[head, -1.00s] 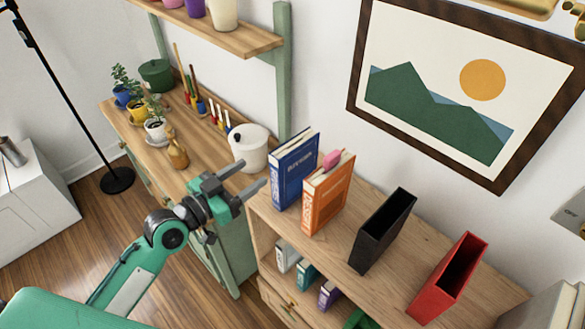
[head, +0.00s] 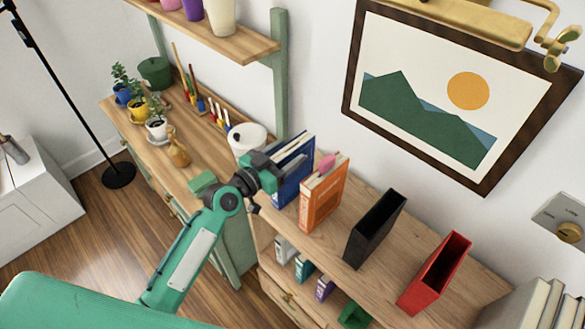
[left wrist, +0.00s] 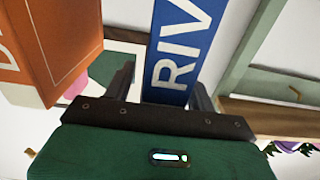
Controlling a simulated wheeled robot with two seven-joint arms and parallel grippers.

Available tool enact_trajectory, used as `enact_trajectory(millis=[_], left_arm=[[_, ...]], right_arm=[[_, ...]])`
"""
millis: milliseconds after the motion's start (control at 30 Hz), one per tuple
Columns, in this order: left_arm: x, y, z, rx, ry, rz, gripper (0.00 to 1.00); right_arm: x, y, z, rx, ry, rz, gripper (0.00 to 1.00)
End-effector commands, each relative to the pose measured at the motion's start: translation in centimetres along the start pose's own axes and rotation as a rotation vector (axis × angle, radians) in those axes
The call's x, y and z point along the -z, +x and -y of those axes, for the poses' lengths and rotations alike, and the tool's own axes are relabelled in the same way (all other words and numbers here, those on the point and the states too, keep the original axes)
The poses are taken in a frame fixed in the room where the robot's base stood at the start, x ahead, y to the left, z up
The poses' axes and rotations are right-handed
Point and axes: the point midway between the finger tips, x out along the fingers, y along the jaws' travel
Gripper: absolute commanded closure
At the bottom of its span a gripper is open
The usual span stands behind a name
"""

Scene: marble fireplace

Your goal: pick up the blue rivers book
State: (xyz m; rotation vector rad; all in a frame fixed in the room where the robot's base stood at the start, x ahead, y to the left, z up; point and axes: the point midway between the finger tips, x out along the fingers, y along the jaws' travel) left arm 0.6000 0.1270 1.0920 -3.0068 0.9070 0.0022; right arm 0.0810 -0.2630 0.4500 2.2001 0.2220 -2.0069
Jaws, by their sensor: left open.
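The blue rivers book (head: 294,160) stands upright on top of the wooden bookcase, beside the orange book (head: 324,195). My left gripper (head: 277,174) is at the near left side of the blue book and hides part of it in the head view. In the left wrist view the blue book's spine (left wrist: 182,50) shows the letters "RIV". The open fingers of my left gripper (left wrist: 160,88) stand one on each side of the spine. I cannot tell whether they touch it. The orange book (left wrist: 45,45) is close on the left there. My right gripper is not in view.
A white pot (head: 246,138) stands just left of the blue book. A black holder (head: 374,229) and a red holder (head: 434,273) stand farther right on the bookcase (head: 405,235). Smaller books sit on the shelf below. The desk with plants is at the left.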

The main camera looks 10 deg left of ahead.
Motion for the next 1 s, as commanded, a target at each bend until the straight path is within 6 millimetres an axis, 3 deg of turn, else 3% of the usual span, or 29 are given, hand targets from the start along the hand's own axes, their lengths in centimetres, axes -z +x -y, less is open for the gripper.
enact_trajectory(millis=[233,533,1000], left_arm=[[-0.06,0.16,0.01,0.0,0.0,0.0,0.44],[-0.05,0.14,0.02,0.0,0.0,0.0,1.0],[-0.05,0.13,0.03,0.0,0.0,0.0,1.0]], right_arm=[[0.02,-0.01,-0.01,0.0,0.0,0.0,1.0],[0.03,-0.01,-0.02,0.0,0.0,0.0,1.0],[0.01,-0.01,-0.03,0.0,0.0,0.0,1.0]])
